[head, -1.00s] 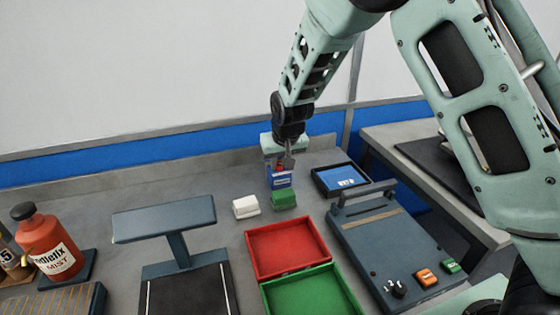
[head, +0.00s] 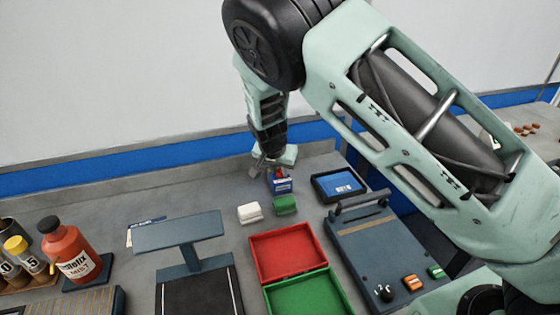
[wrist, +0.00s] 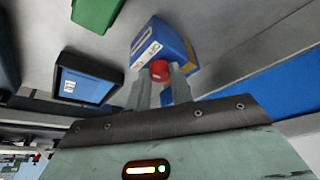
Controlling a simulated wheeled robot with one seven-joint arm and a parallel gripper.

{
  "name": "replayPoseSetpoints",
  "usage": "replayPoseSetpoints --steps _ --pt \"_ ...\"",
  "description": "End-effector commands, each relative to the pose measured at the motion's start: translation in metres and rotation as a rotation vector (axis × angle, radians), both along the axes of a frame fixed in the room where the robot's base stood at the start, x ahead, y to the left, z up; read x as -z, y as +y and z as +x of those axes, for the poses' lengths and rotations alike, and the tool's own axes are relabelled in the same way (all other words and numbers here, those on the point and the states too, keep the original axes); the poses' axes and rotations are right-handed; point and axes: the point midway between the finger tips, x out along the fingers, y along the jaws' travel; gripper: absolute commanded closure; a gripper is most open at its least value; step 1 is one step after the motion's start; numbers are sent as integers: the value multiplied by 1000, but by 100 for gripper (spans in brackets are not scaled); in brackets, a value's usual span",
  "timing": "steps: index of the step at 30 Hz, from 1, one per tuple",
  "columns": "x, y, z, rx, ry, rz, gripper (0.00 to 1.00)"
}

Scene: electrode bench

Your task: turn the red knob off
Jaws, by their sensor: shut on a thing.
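The red knob (wrist: 159,71) is on the face of a small blue box (wrist: 166,45) with a white label. In the wrist view my gripper (wrist: 161,82) has one finger on each side of the knob and is shut on it. In the head view the blue box (head: 282,185) stands at the back of the bench, and my gripper (head: 267,170) reaches it from above and behind. The knob is mostly hidden by the fingers there. I cannot read the knob's setting.
A green block (head: 285,205) and a white block (head: 250,213) sit just in front of the box. A dark tray with a blue panel (head: 338,184) is close on its right. Red (head: 254,262) and green trays lie nearer. The back wall is close behind.

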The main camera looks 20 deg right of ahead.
Motion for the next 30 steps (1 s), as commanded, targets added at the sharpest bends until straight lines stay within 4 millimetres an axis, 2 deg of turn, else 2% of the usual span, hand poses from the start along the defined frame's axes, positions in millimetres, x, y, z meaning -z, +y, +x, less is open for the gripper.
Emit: replayPoseSetpoints --steps 6,15,30 --pt "-2 2 2 179 1 -3 100" --pt "0 3 3 347 0 0 100" --pt "0 3 4 417 0 1 100"
